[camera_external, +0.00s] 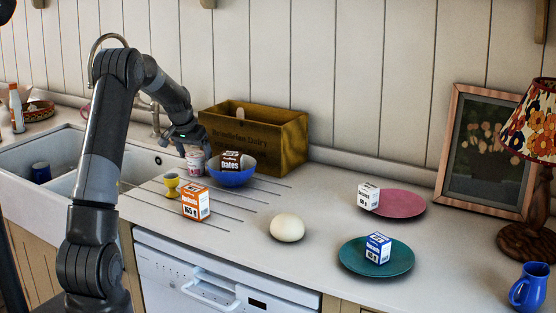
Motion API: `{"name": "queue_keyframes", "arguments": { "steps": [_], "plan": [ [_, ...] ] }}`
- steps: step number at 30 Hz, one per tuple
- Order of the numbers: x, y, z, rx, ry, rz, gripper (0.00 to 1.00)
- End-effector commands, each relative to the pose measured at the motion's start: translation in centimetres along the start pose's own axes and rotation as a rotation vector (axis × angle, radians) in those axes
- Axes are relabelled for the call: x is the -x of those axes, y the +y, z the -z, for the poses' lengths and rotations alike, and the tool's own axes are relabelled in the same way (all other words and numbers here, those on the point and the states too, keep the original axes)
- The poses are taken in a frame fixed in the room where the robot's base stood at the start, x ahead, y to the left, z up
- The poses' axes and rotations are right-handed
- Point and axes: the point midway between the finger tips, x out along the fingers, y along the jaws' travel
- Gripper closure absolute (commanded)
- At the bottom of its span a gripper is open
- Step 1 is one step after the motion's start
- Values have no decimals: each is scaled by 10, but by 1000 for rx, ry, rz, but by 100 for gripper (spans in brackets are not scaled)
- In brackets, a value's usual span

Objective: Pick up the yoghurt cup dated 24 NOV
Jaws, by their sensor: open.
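A small pale cup (195,164) with reddish print, which looks like a yoghurt cup, stands on the drainboard beside the blue bowl. Its date is too small to read. My gripper (187,147) is right above it, pointing down, with its jaws open. The gripper's fingers are small and dark here, and I cannot tell whether they reach around the cup's rim or stay above it. No other yoghurt cup is plain to see.
Close by are a blue bowl (233,178) holding a brown dates box (231,160), a yellow egg cup (171,185), an orange-and-white box (195,203) and a wooden crate (256,138). The sink (62,163) is left.

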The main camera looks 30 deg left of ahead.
Motion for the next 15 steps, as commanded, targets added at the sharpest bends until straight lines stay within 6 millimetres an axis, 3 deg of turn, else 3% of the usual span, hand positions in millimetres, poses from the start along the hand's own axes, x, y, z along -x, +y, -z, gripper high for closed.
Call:
{"name": "queue_keyframes", "arguments": {
  "steps": [6,13,15],
  "plan": [
    [-30,-1,0,0,-2,0,15],
    [-31,-1,1,0,0,0,15],
    [-31,-1,1,0,0,0,21]
  ]
}}
